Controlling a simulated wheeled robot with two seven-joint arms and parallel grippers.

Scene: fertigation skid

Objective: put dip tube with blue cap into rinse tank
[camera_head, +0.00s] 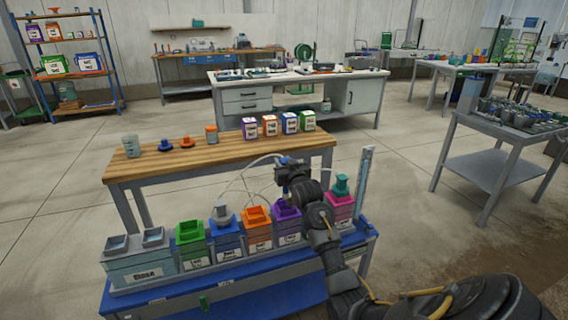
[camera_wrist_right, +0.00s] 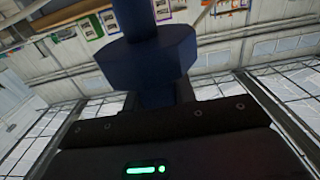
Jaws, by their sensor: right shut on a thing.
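My right gripper (camera_head: 288,175) is above the back of the row of tanks, over the purple tank. It is shut on the dark blue cap (camera_wrist_right: 150,55) of the dip tube; a dark shaft runs from the cap to the top edge of the right wrist view. In the head view the blue cap (camera_head: 287,160) is small and partly hidden by the gripper. A wide grey tank (camera_head: 140,270) with two square openings stands at the left end of the row and looks like the rinse tank; its label is hard to read. My left gripper is not in view.
Green (camera_head: 190,245), blue (camera_head: 226,242), orange (camera_head: 257,238), purple (camera_head: 287,228) and pink (camera_head: 340,212) tanks stand on the blue skid (camera_head: 230,290). Pale hoses arch above them. A wooden bench (camera_head: 200,155) behind holds small containers. A clear upright column (camera_head: 363,185) stands at the right end.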

